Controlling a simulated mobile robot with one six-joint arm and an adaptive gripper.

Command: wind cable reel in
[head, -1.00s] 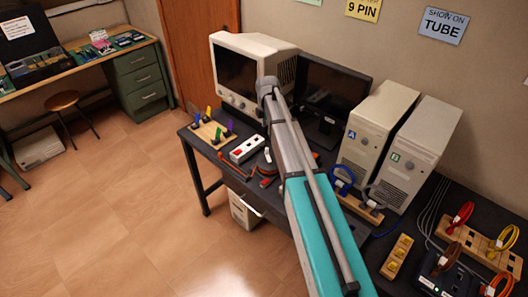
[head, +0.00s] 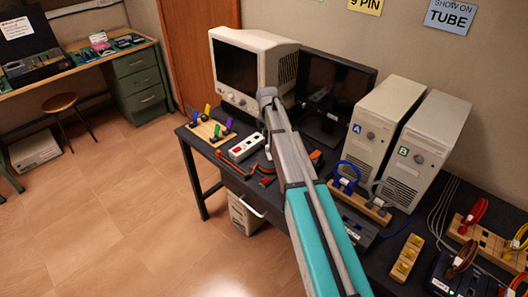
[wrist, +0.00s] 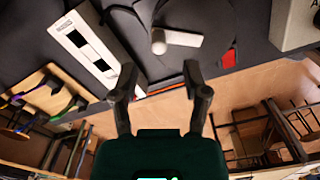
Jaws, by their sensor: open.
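No cable reel shows clearly as a whole. In the wrist view, a white crank-like bar with a round knob (wrist: 178,38) lies over a dark surface just beyond my fingertips. A red patch (wrist: 229,59) is to its right. An orange cable (wrist: 165,91) crosses behind my fingers near the table edge; it also shows in the head view (head: 234,164). In the head view my arm hides the gripper and much of this area.
A white power strip (head: 246,147) and a wooden board with coloured clips (head: 211,131) lie to the left. A CRT monitor (head: 236,68) and a dark screen (head: 335,92) stand behind. Two computer towers (head: 430,145) and cable racks (head: 362,200) are right.

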